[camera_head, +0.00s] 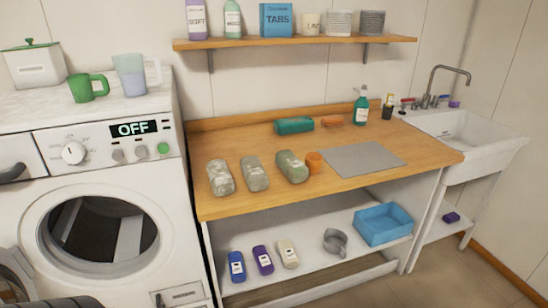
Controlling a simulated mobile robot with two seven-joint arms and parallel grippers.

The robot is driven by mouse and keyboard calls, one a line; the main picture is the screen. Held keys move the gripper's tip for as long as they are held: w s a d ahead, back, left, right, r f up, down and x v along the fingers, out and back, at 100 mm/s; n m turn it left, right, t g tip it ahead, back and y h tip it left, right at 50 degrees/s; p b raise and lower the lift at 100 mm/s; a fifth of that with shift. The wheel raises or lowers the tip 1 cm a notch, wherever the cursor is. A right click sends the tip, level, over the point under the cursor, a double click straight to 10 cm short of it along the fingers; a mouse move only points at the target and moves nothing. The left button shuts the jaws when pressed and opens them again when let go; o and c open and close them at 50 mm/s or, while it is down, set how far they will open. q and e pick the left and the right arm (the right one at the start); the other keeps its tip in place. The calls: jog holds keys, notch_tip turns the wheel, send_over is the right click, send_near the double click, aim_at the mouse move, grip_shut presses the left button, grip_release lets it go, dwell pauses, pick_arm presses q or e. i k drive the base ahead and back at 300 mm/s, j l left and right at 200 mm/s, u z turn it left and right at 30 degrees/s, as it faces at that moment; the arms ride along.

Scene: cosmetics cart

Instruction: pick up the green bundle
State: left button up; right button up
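A muted green, patterned bundle (292,166) lies on the wooden worktop (240,206), just left of a small orange cup-like item (314,162). Left of it lie two similar rolled bundles, a grey-green one (254,174) and a grey-beige one (221,178). A teal-green roll (294,126) lies farther back on the worktop, so more than one greenish roll shows.
A grey mat (363,159) lies flat right of the bundles. An orange roll (332,120), green bottle (361,105) and dark dispenser (388,107) stand behind. The wall shelf (280,42) hangs above. A washing machine (100,190) is left, a sink (470,135) right. The worktop's front strip is clear.

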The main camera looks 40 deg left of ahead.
aim_at(292, 167)
jog(key=i+l+u, duration=0.1)
jog(key=i+u, duration=0.2)
jog(key=u, duration=0.15)
jog(key=i+l+u, duration=0.25)
jog(key=u, duration=0.2)
jog(key=i+l+u, duration=0.3)
jog(key=u, duration=0.15)
jog(key=i+l+u, duration=0.15)
jog(key=l+u, duration=0.3)
jog(key=i+l+u, duration=0.15)
jog(key=l+u, duration=0.75)
jog(key=i+j, duration=0.05)
